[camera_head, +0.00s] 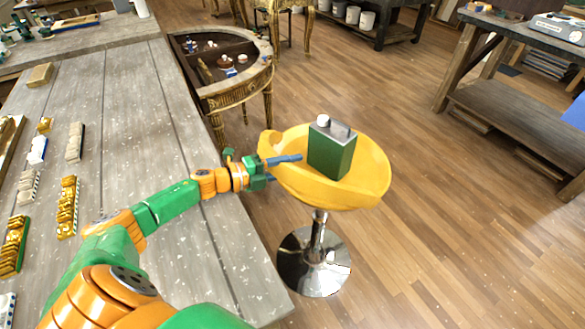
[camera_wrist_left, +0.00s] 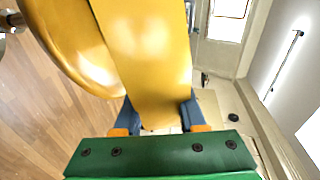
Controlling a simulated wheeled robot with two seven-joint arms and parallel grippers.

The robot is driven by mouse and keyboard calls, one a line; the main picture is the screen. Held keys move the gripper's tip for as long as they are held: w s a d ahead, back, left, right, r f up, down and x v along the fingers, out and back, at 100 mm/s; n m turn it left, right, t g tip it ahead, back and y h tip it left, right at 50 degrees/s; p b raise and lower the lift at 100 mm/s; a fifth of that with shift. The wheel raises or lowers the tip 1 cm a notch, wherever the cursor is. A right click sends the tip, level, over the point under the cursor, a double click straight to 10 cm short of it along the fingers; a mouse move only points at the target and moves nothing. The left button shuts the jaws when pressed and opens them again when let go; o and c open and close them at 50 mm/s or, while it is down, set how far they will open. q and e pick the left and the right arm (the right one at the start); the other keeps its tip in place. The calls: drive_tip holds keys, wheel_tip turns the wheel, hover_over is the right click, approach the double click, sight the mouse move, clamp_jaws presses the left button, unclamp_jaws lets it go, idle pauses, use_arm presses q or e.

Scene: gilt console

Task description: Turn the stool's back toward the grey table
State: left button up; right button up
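The yellow stool (camera_head: 372,187) has a bucket-shaped seat on a chrome pedestal (camera_head: 316,250). Its raised, curled rim, which looks like the back, is at the seat's left side, by the grey table (camera_head: 190,210). A green can (camera_head: 331,150) with a white cap stands on the seat. My left gripper (camera_head: 276,168) is at that left rim, with its blue fingers to either side of it. In the left wrist view a yellow part of the stool (camera_wrist_left: 150,55) runs between the fingers (camera_wrist_left: 160,115). Whether they press on it is unclear. My right gripper is out of view.
The grey table is close to the stool's left, with rows of small gilt and pale blocks (camera_head: 67,205) on it. A gilt half-round console (camera_head: 238,95) stands behind. A wooden workbench (camera_head: 510,110) is at right. The floor (camera_head: 450,230) right of the stool is clear.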

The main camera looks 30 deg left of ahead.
sight(275, 170)
use_arm(q)
drive_tip(key=o, duration=0.4)
drive_tip(key=shift+a, duration=0.1)
drive_tip(key=shift+s+a, duration=0.2)
drive_tip(key=shift+s, duration=0.1)
drive_tip(key=shift+v, duration=3.1)
